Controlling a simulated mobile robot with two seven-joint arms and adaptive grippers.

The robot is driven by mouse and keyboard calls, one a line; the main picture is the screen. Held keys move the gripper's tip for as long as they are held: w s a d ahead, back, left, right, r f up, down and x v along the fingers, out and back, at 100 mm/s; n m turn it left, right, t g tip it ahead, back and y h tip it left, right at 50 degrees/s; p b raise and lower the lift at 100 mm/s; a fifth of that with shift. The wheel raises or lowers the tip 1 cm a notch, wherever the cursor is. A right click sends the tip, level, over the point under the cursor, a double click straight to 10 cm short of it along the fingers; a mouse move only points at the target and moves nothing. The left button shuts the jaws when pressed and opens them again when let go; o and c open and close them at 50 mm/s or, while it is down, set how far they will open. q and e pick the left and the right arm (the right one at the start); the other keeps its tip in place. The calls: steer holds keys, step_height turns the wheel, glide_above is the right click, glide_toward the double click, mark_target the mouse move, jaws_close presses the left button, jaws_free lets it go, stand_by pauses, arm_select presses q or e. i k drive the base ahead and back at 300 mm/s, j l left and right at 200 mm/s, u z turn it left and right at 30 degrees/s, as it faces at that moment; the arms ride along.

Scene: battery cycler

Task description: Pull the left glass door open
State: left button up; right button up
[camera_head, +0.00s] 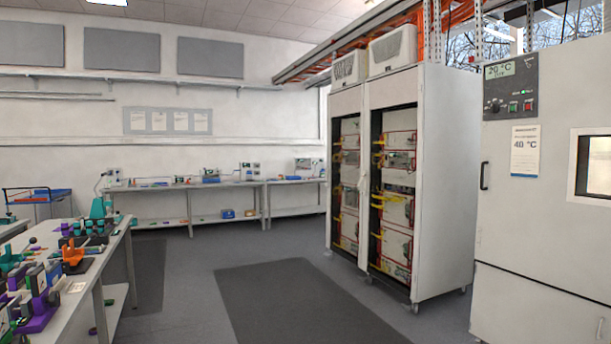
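A tall white battery cycler cabinet (447,180) stands right of the middle in the head view, seen at an angle. Its front has two narrow bays side by side. The left glass door (346,185) covers the left bay and appears shut, though the glass itself is hard to make out. The right glass door (394,190) covers the right bay. Stacked units with red edges and yellow cables show behind both. A handle on the left door cannot be made out clearly. Neither of my grippers is in view.
Dark floor mats (300,305) lie before the cabinet, with open floor around them. A white chamber (545,190) stands at the right. A cluttered bench (75,280) is at the near left, and long benches (225,187) line the back wall.

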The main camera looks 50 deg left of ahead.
mark_target(346, 101)
steer(key=u, duration=1.45)
steer(key=i+u, duration=0.25)
steer(key=i, duration=7.35)
steer(key=i+j+z, duration=0.15)
steer(key=i, duration=0.3)
steer(key=i+j+z, duration=0.2)
steer(key=i, duration=0.25)
steer(key=i+j+z, duration=0.15)
steer(key=i, duration=0.3)
